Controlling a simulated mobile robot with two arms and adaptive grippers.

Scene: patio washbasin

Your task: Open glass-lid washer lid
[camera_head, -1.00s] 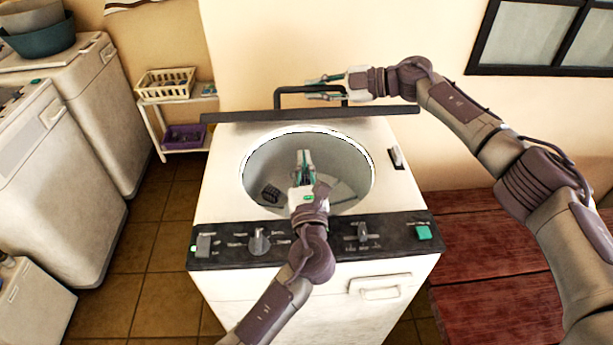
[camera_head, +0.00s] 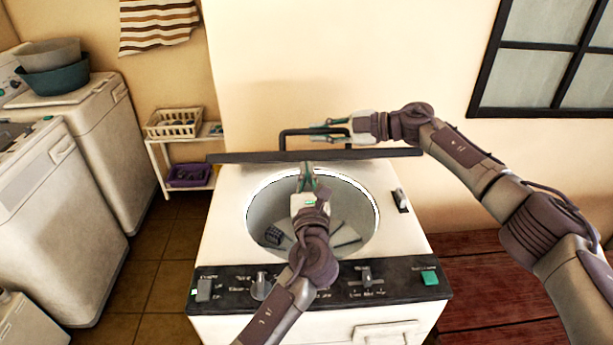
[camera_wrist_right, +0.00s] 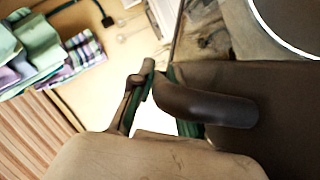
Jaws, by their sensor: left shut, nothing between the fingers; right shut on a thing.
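The glass-lid washer (camera_head: 222,235) stands in the middle of the head view with its round drum opening (camera_head: 345,215) uncovered. Its lid (camera_head: 240,157) is raised at the back and shows nearly edge-on as a dark bar. A black handle (camera_head: 284,140) stands out from the lid. My right gripper (camera_head: 325,131) is shut on the handle; in the right wrist view the dark bent handle (camera_wrist_right: 215,106) passes between the fingers. My left gripper (camera_head: 307,168) is shut and empty over the rear of the drum opening, its tips close to the lid; contact cannot be told.
The control panel (camera_head: 330,285) runs along the washer's front. Other white machines (camera_head: 75,190) stand at the left. A small shelf (camera_head: 160,165) with baskets stands behind. A red slatted wooden surface (camera_head: 490,285) lies at the right, and a wall is close behind the washer.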

